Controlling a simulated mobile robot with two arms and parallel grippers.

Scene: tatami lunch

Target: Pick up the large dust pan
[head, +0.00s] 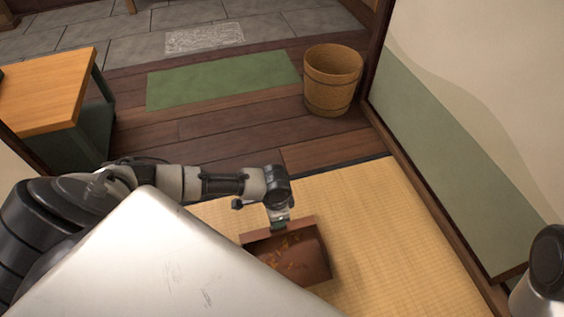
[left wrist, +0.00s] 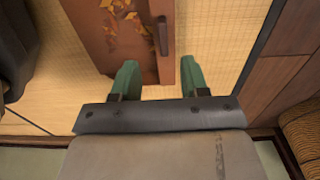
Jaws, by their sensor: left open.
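The large dust pan (head: 317,265) is reddish brown and lies on the tatami in the head view, with orange and yellow leaves (head: 287,243) in it. My white body hides its lower left part. My left gripper (head: 279,226) is above its far edge, pointing down. In the left wrist view the dust pan (left wrist: 149,68) reaches between the green fingertips of my left gripper (left wrist: 159,78). A dark bar-like handle (left wrist: 162,36) shows on it. The fingers are apart, and I cannot tell whether they touch the pan. My right gripper is not in view.
A woven basket (head: 332,80) stands on the dark wood floor (head: 215,128) beside the wall (head: 450,130) at right. A green mat (head: 222,80) lies beyond. A wooden table (head: 45,90) stands at left. The tatami (head: 390,230) right of the pan is clear.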

